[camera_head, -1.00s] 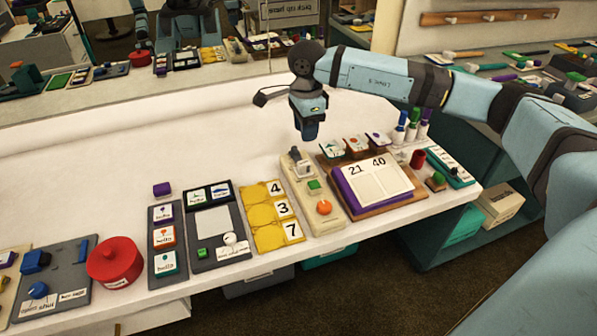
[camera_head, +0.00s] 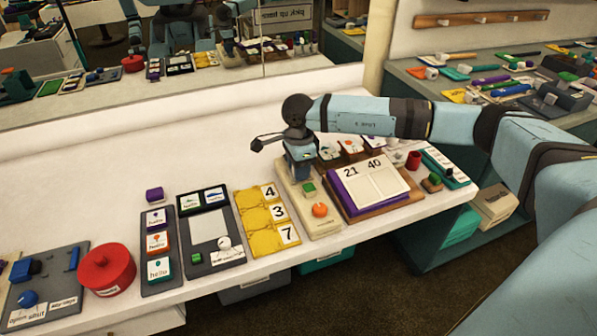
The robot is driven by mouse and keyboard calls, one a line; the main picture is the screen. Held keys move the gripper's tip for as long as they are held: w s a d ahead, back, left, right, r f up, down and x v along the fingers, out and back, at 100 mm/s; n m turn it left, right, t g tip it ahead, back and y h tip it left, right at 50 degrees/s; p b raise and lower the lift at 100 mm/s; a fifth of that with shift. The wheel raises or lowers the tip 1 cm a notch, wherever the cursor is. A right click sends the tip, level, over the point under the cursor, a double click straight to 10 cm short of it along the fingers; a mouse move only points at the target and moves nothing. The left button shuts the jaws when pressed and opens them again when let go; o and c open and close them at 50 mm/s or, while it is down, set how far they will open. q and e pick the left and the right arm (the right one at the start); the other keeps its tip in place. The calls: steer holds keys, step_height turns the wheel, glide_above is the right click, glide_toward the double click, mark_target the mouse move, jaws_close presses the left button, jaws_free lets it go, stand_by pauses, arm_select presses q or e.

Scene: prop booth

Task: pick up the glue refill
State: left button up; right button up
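No item can be read for certain as the glue refill. A beige tray (camera_head: 330,226) near the middle of the table carries a green block (camera_head: 309,188) and an orange round piece (camera_head: 320,210). A small grey item at its far end, seen earlier, is hidden behind my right gripper. My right gripper (camera_head: 301,178) points down over that far end, very low and close to the tray. Its fingertips are dark and small, so I cannot tell whether they are open or touching anything. My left gripper is not in view.
Left of the beige tray are a yellow number board (camera_head: 263,243), a dark board (camera_head: 187,232) and a red round pot (camera_head: 107,268). Right is a purple-edged calendar board (camera_head: 352,205). My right arm covers the bottles behind it. The table's back left is clear.

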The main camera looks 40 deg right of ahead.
steer(key=shift+r, duration=0.1)
jaws_close()
